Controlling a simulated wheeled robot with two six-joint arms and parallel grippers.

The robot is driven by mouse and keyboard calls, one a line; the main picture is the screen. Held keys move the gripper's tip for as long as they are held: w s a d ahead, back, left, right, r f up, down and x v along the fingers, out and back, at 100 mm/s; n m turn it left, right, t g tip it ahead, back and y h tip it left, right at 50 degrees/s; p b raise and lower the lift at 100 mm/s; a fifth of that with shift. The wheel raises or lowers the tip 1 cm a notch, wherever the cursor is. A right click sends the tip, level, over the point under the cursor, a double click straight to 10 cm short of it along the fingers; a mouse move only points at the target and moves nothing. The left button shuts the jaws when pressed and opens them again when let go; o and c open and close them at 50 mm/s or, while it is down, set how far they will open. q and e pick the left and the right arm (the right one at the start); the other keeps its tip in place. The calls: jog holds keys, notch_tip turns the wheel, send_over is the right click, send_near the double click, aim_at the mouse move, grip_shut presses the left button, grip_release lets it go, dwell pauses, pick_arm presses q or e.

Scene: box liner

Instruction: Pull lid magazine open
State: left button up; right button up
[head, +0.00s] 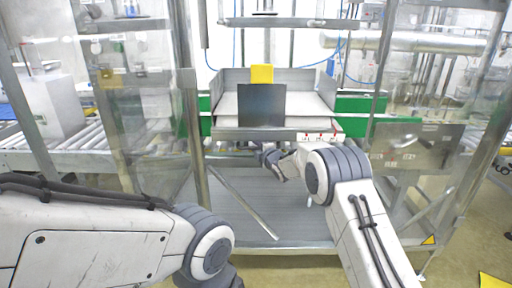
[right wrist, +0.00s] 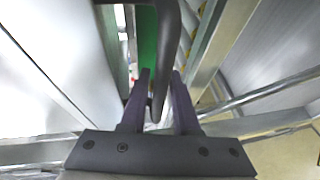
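The lid magazine (head: 232,134) is a grey tray-like unit inside the frame, at the centre of the head view. A dark upright panel (head: 262,105) and a yellow piece (head: 262,74) stand at it. My right gripper (head: 268,155) is just below its front edge, small and partly hidden by my arm. In the right wrist view my right gripper (right wrist: 160,78) has its fingers apart, on either side of a dark bar-like handle (right wrist: 168,35). A gap shows between the left finger and the handle; contact on the right side is unclear. My left gripper is out of view.
Clear door panels and metal posts (head: 192,120) stand left of the magazine. A metal plate (head: 415,148) hangs at the right. Roller conveyors (head: 85,150) run at the left. A slanted bar (head: 250,214) crosses the grey floor of the frame below.

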jog(key=shift+w+a+f, duration=0.15)
jog(key=shift+w+a, duration=0.05)
jog(key=shift+w, duration=0.35)
grip_shut()
jog(key=shift+d, duration=0.1)
dwell(1.1)
